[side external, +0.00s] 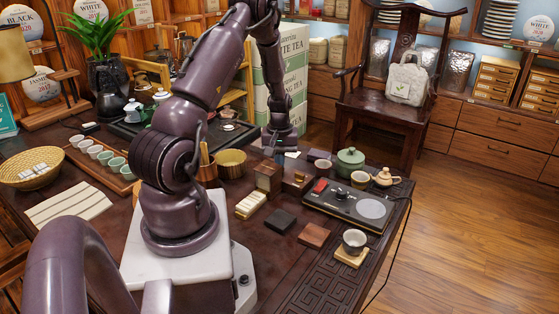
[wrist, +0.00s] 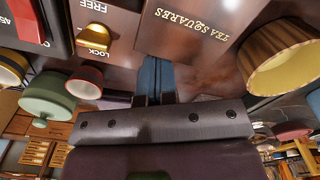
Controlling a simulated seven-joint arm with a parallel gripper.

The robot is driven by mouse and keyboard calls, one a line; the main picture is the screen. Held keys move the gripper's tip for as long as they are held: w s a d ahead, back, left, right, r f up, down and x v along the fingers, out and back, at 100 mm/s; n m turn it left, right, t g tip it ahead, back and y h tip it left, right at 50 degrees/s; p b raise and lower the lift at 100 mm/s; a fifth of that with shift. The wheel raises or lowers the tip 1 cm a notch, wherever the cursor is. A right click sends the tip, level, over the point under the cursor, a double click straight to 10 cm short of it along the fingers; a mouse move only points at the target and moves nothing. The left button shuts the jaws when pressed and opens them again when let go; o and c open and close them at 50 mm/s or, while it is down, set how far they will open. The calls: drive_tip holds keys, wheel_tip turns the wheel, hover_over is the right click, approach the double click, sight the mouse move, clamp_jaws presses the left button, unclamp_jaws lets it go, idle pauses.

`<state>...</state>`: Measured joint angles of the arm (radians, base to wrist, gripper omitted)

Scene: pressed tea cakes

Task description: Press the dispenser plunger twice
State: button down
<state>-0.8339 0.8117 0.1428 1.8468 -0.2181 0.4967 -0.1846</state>
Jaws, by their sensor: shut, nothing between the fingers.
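I cannot make out the plunger in either view, nor tell whether the fingers touch anything.

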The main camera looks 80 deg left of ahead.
drive_tip(key=shift+r, duration=3.15)
